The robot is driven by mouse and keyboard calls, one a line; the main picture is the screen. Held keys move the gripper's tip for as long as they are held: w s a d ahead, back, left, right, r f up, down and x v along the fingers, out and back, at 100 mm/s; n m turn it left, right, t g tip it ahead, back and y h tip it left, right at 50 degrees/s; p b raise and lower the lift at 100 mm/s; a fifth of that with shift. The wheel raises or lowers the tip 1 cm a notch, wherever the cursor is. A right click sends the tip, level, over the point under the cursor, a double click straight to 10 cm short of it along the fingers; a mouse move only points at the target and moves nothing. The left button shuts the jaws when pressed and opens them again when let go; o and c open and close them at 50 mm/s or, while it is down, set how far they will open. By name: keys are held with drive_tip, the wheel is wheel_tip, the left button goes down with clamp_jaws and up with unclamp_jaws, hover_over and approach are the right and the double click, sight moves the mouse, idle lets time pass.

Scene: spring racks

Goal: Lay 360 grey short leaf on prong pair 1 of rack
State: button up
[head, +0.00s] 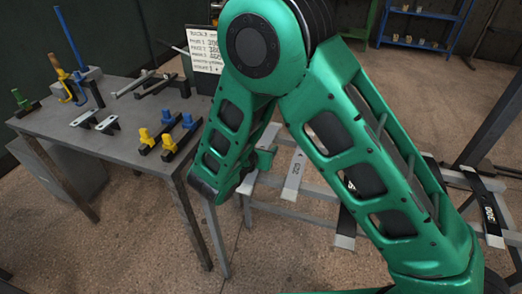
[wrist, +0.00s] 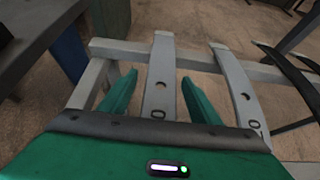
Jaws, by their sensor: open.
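My gripper (wrist: 160,78) is open, with one green finger on each side of a grey leaf (wrist: 158,95). The leaf lies across a pale rail of the rack (wrist: 122,50); a "0" shows on it, the rest of its marking is hidden by my gripper. I cannot tell how far the fingertips reach down beside it. A second grey leaf (wrist: 234,85) lies to the right, outside the right finger. In the head view the rack stands behind my arm, with a grey marked leaf (head: 293,176) on it. My gripper's fingers are mostly hidden there. I cannot pick out prong pair 1.
Dark leaves with pale ends (head: 487,208) lie further right on the rack. A grey table (head: 110,150) at left holds yellow, blue and green-handled tools and loose bars. A handwritten board (head: 204,52) stands behind the table, partly covered. Blue shelves (head: 420,42) stand at the back.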

sight(262, 146)
drive_tip(key=shift+w, duration=0.15)
drive_tip(key=shift+c, duration=0.3)
clamp_jaws()
drive_tip(key=shift+r, duration=0.6)
wheel_tip(262, 146, up, 3)
drive_tip(key=s+a+r, duration=0.6)
drive_tip(key=s+a, duration=0.1)
drive_tip(key=s, duration=0.1)
drive_tip(key=shift+s+a+r, duration=0.25)
drive_tip(key=shift+s+r, duration=0.15)
